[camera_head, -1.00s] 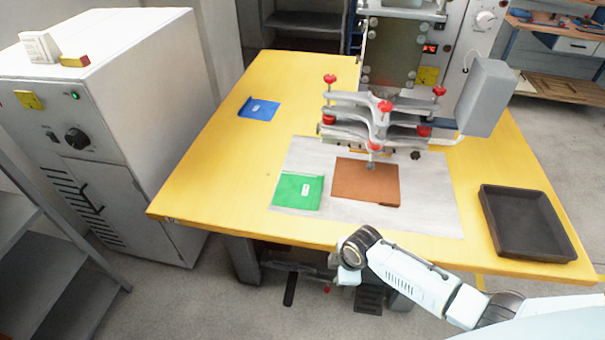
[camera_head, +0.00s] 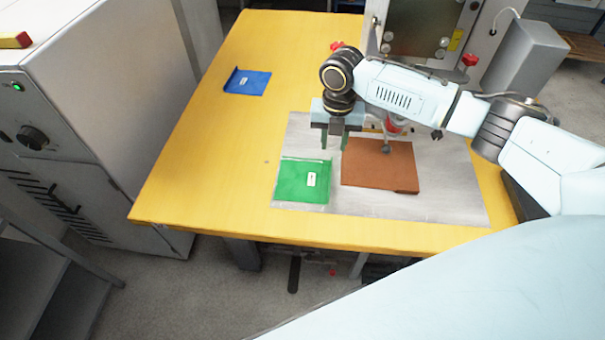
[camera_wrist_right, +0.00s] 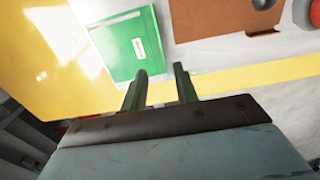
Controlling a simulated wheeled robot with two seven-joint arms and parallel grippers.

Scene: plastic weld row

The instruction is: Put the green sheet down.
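The green sheet (camera_head: 300,185) lies flat on the left part of the light grey plate (camera_head: 350,203), with a small white label on it. It also shows in the right wrist view (camera_wrist_right: 118,50). My right gripper (camera_head: 334,143) is above the plate, near the far right corner of the green sheet, and does not hold it. Its two fingers, also in the right wrist view (camera_wrist_right: 161,85), stand apart with nothing between them. My left gripper is not in view.
A brown sheet (camera_head: 375,168) lies on the plate right of the green one, under the press. A blue sheet (camera_head: 248,82) lies at the back left of the yellow table (camera_head: 190,150). A dark tray (camera_head: 522,203) is mostly hidden by my right arm.

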